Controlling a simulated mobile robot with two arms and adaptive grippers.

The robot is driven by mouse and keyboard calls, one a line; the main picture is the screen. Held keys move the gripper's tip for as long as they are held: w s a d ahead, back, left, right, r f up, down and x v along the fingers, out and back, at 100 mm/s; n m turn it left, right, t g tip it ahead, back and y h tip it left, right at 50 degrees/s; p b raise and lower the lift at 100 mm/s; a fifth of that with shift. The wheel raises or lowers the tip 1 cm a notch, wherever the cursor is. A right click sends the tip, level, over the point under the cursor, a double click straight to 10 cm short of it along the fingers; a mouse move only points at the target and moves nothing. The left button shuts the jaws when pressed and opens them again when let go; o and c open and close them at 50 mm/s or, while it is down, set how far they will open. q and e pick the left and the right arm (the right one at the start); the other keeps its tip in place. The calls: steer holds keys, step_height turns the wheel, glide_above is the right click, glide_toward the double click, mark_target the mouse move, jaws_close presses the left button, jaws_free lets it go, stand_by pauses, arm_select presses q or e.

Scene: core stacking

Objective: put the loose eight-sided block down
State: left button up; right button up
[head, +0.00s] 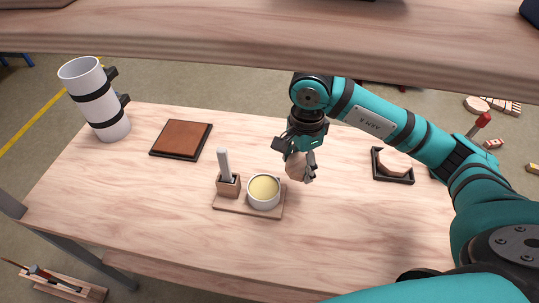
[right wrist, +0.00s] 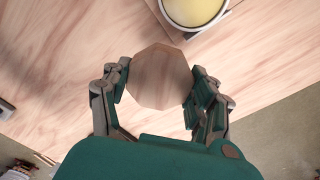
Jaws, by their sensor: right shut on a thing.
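The loose eight-sided block (head: 296,166) is plain pale wood. My right gripper (head: 301,171) is shut on it, just right of the pot of cream-coloured stuff (head: 264,189). In the right wrist view the block (right wrist: 160,77) sits between the two fingers of the gripper (right wrist: 161,84), its many-sided face toward the camera. In the head view the fingers partly hide the block, and I cannot tell how high it is above the table (head: 150,220). My left gripper is not in view.
A black frame (head: 409,180) with a pale wooden piece stands on the right. A small board (head: 238,207) holds the pot and an upright-handled tool. A brown pad (head: 182,138) and a strapped white cylinder (head: 85,74) are left. A shelf (head: 230,50) crosses above. The front table is clear.

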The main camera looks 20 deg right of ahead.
steer(key=s+f+m, duration=0.1)
steer(key=m, duration=0.1)
steer(key=s+d+f+m, duration=0.1)
steer(key=m, duration=0.1)
steer(key=s+d+f+m, duration=0.1)
steer(key=s+m, duration=0.1)
steer(key=shift+s+d+f+m+p, duration=0.1)
steer(key=shift+s+d+m+p, duration=0.1)
steer(key=shift+m+p, duration=0.15)
steer(key=shift+w+d+m, duration=0.1)
steer(key=shift+d+m, duration=0.05)
steer(key=shift+m, duration=0.1)
steer(key=p, duration=0.2)
glide_above(315, 153)
steer(key=shift+s+a+f, duration=0.3)
steer(key=shift+s+f, duration=0.15)
steer(key=shift+f, duration=0.3)
steer(key=shift+w+d, duration=0.3)
steer(key=shift+w, duration=0.2)
step_height(315, 153, down, 3)
steer(key=shift+f+p, duration=0.2)
steer(key=shift+p, duration=0.45)
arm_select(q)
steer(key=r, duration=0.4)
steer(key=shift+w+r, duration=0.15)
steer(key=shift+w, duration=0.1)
arm_select(e)
steer(key=shift+f, duration=0.15)
steer(key=shift+f, duration=0.1)
